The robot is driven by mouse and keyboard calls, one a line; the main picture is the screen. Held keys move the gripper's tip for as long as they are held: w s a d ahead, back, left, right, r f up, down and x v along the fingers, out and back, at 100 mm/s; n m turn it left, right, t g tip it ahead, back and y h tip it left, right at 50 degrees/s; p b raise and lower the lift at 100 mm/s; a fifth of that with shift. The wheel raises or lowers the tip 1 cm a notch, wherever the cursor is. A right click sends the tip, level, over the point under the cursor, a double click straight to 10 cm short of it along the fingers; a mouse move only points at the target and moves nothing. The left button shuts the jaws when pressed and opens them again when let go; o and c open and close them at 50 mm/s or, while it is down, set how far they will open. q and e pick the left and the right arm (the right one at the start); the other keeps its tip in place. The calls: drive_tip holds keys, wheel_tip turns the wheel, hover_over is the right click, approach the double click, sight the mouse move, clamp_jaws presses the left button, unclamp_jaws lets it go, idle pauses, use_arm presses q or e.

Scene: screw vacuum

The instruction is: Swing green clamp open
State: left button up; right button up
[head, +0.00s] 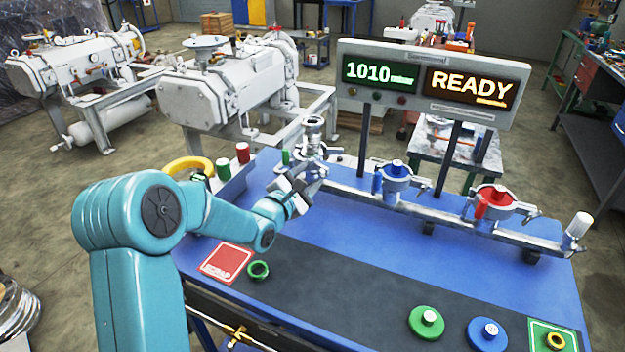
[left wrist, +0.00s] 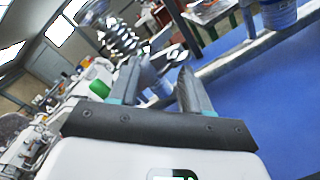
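The green clamp (head: 285,157) shows as a green lever at the left port of the metal manifold. Most of its ring is hidden behind my gripper. In the left wrist view a green piece (left wrist: 100,88), likely the same lever, lies just outside the left finger. My left gripper (head: 307,180) is right at this port; its fingers (left wrist: 158,80) stand apart with metal parts of the port behind the gap. I cannot tell whether a finger touches the clamp. A metal bellows fitting (head: 313,130) stands upright on the port. My right gripper is not in view.
The blue clamp (head: 377,184) and red clamp (head: 480,209) sit farther right along the manifold (head: 430,212). A display reading 1010 and READY (head: 432,83) stands behind. Green (head: 426,323) and blue (head: 487,334) flanges and a green ring (head: 258,270) lie in front.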

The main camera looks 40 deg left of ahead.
use_arm(q)
drive_tip(key=shift+d, duration=0.2)
drive_tip(key=shift+s+f, duration=0.1)
drive_tip(key=shift+s, duration=0.25)
drive_tip(key=s+d+b, duration=0.1)
drive_tip(key=s+d, duration=0.1)
drive_tip(key=s, duration=1.3)
drive_tip(key=shift+s+b, duration=0.2)
drive_tip(key=shift+b, duration=0.1)
